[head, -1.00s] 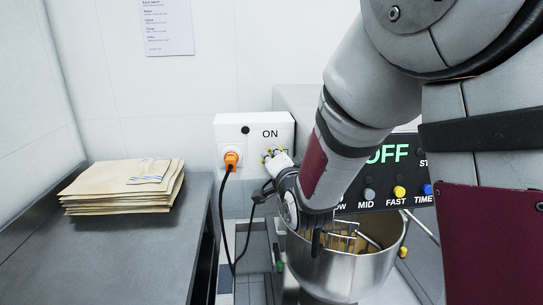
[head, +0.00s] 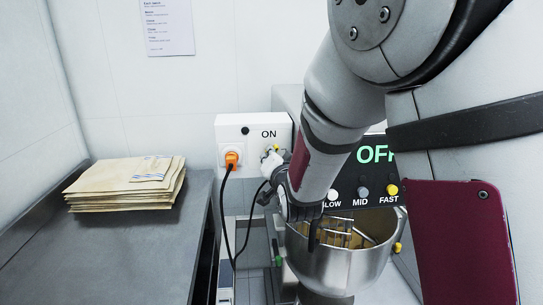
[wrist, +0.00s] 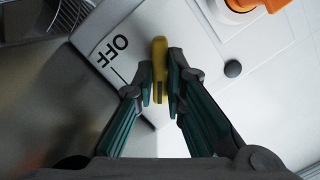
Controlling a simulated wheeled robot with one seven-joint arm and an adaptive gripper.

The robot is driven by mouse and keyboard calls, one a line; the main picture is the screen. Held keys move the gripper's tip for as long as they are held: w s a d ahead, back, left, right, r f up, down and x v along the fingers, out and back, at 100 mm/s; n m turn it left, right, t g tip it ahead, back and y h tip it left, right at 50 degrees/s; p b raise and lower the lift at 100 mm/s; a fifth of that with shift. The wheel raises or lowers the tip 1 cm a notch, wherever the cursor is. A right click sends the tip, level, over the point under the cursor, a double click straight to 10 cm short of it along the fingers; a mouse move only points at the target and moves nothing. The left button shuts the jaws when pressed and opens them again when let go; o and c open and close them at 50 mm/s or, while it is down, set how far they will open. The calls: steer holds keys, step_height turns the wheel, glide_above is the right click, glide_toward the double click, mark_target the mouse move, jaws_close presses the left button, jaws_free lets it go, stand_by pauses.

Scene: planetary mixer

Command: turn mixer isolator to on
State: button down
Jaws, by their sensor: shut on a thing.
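The mixer isolator is a white wall box (head: 225,128) marked ON at its upper right. In the wrist view the box face (wrist: 205,95) shows an OFF label, upside down, beside a yellow knob (wrist: 159,55). My gripper (wrist: 159,82) is shut on this knob, with a dark green-padded finger on each side. In the head view my gripper (head: 272,158) is at the lower right of the box and hides most of the knob. I cannot tell exactly where the knob points.
An orange plug (head: 232,158) with a black cable sits in the box's socket, just left of my gripper. The mixer bowl (head: 345,262) and a panel (head: 345,190) reading OFF stand at right. Paper sacks (head: 125,187) lie on the steel counter (head: 110,250).

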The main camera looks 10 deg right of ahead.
steer(key=shift+n+h+p, duration=0.3)
steer(key=shift+n+p, duration=0.65)
steer(key=shift+n, duration=0.65)
steer(key=shift+a+n+h+p, duration=0.1)
steer(key=shift+n+h+p, duration=0.3)
steer(key=shift+n+p, duration=1.1)
steer(key=c, duration=1.5)
jaws_free()
steer(key=shift+n+b, duration=0.3)
steer(key=shift+b, duration=0.1)
steer(key=s, duration=0.7)
steer(key=shift+a, duration=0.1)
